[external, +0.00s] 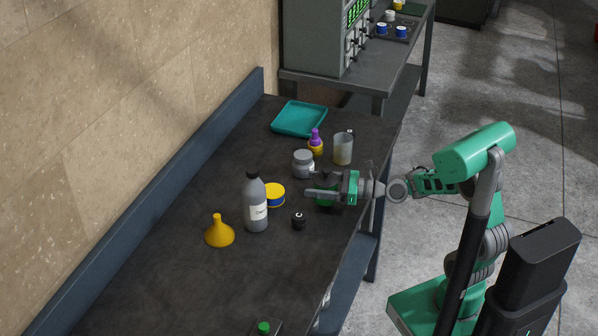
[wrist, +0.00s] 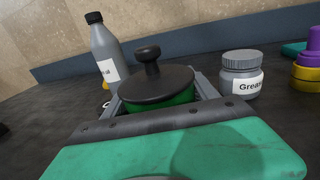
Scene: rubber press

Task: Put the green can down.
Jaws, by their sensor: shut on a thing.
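The green can (wrist: 152,82) has a dark grey lid with a round knob, and its green side shows just under the lid. My gripper (wrist: 160,95) is shut on it, with a finger on each side in the wrist view. In the external view my gripper (external: 322,194) reaches in from the right over the dark bench, and the green can (external: 325,201) shows partly between the fingers. The can looks upright. Its bottom is hidden, so I cannot tell whether it touches the bench (external: 165,275).
A grease jar (external: 303,163), a beaker (external: 343,150) and a teal tray (external: 298,119) lie beyond. The near bench is mostly clear.

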